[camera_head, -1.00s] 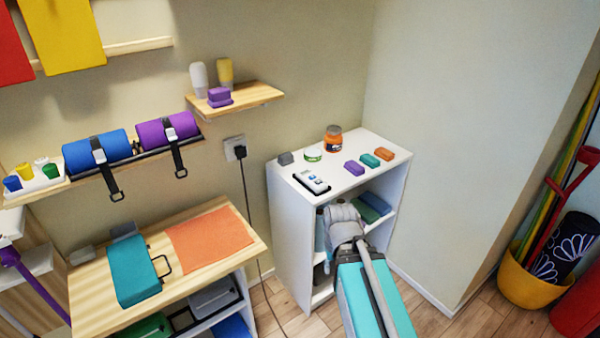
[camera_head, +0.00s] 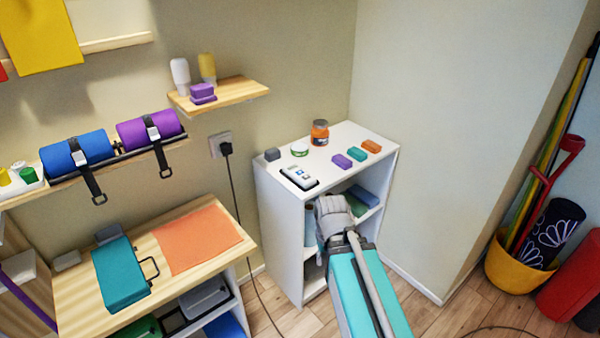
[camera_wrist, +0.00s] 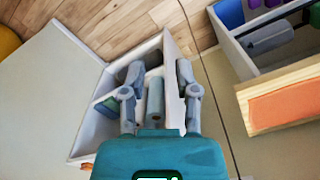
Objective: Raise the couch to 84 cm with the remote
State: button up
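The remote (camera_head: 299,177), a pale handset with small blue keys and a dark edge, lies on top of the white shelf unit (camera_head: 283,214), near its front left corner. My gripper (camera_wrist: 160,78) is open in the wrist view, its two grey fingers apart with nothing gripped. In the head view my gripper (camera_head: 333,215) is in front of the unit's open shelves, lower than the remote and to its right, and its fingertips are hard to make out. The remote cannot be made out in the wrist view. The couch is in neither view.
On the unit's top stand an orange jar (camera_head: 320,132), a green-banded tub (camera_head: 299,149), a grey block (camera_head: 272,154) and purple, teal (camera_head: 356,154) and orange blocks. A black cable (camera_head: 234,190) hangs left of the unit. A wooden bench (camera_head: 75,290) is at left, a yellow bucket (camera_head: 515,273) at right.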

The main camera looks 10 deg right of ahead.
grip_shut()
jog(key=shift+d, duration=0.1)
dwell(1.2)
